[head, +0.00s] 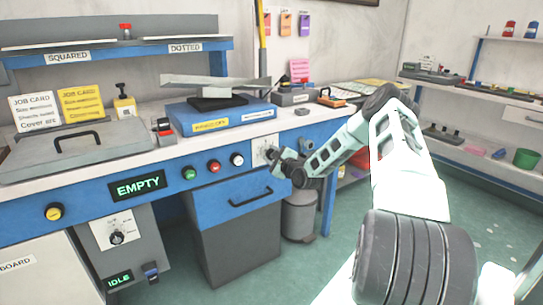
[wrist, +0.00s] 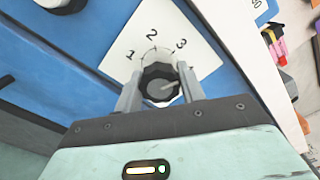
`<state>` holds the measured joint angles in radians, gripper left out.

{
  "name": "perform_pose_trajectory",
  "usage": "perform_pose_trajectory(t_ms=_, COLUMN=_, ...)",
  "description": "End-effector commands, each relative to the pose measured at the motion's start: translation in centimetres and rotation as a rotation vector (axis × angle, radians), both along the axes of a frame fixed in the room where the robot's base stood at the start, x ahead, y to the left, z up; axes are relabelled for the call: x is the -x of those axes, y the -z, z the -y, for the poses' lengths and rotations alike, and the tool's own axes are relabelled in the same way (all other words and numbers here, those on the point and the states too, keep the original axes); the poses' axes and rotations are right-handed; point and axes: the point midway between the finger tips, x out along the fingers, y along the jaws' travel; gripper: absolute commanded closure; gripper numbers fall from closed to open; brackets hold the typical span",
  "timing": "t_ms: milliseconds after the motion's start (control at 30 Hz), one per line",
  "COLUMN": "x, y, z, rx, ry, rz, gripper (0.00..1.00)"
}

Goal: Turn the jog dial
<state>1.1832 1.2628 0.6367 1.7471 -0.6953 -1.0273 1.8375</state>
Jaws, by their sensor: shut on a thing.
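A black ribbed dial (wrist: 160,82) sits on a white plate (wrist: 127,41) marked 1, 2 and 3 on the blue bench front. A pale pointer line on the dial's face slants to the right, roughly below the 3. My gripper (wrist: 158,86) has one finger on each side of the dial and is shut on it. In the head view, the white plate (head: 259,146) is at the right of the button row, with my gripper (head: 273,156) in front; the dial is mostly hidden there.
Green (head: 189,174), red (head: 214,166) and white (head: 237,159) buttons sit left of the plate. A drawer (head: 235,199) with a handle is below. A second dial (head: 116,237) is on a grey box lower left. Displays read EMPTY (head: 138,187) and IDLE (head: 119,279).

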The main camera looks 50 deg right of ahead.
Motion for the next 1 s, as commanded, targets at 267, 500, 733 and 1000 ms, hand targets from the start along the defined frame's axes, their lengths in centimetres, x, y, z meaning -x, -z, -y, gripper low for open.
perform_pose_trajectory(t_ms=267, x=0.17, y=0.31, z=0.14, rx=-0.251, ry=0.004, rz=0.058, gripper=0.84)
perform_pose_trajectory(t_ms=500, x=0.14, y=0.32, z=0.12, rx=-0.43, ry=0.004, rz=0.102, gripper=0.84)
perform_pose_trajectory(t_ms=733, x=0.11, y=0.28, z=0.06, rx=-0.542, ry=0.003, rz=0.128, gripper=0.84)
perform_pose_trajectory(t_ms=1000, x=0.13, y=0.26, z=0.06, rx=-0.599, ry=0.003, rz=0.141, gripper=0.84)
